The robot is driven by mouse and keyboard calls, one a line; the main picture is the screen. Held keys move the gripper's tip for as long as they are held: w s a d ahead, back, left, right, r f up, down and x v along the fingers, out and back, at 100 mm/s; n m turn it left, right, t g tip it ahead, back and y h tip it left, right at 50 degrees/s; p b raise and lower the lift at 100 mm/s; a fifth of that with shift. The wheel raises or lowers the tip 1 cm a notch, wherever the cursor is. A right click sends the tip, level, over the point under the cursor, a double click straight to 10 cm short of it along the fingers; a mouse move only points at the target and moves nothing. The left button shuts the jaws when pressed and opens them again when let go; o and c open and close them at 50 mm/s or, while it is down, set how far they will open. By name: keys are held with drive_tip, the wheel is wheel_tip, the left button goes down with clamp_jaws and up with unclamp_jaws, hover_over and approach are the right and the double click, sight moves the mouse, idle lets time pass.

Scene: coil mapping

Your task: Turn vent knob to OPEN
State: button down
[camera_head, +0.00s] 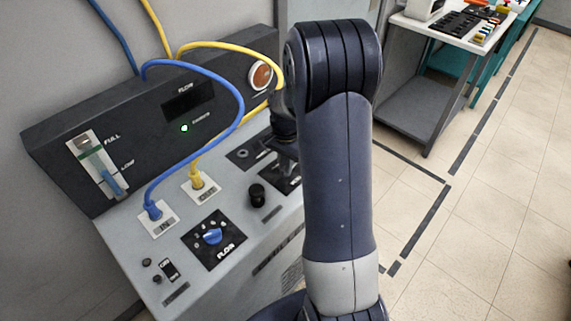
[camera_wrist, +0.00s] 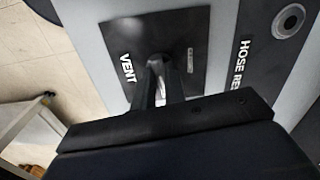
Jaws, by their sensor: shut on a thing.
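The black VENT plate (camera_wrist: 125,38) is on the panel top in the wrist view, with white VENT lettering and a small pale label near its right side that I cannot read. The vent knob (camera_wrist: 157,60) stands at the plate's middle, mostly hidden by the fingers. My gripper (camera_wrist: 160,78) is shut on the knob from above. The knob's exact pointing direction is hard to tell. In the head view the VENT plate (camera_head: 291,182) shows only partly behind my arm, and my gripper (camera_head: 286,155) reaches down to it.
The grey console (camera_head: 230,240) carries a blue FLOW knob (camera_head: 212,237), a black knob (camera_head: 257,195), and blue (camera_head: 152,207) and yellow (camera_head: 198,181) plugged hoses arching close to my arm. A lit green lamp (camera_head: 184,128) is on the back panel. A cart (camera_head: 430,80) stands at the upper right; the floor is clear.

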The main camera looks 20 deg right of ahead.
drive_tip(key=shift+m, duration=0.8)
drive_tip(key=c, duration=1.5)
unclamp_jaws()
drive_tip(key=shift+o, duration=0.2)
drive_tip(key=shift+r, duration=0.1)
wheel_tip(320, 180, up, 11)
drive_tip(key=shift+b, duration=0.35)
drive_tip(key=shift+f, duration=0.2)
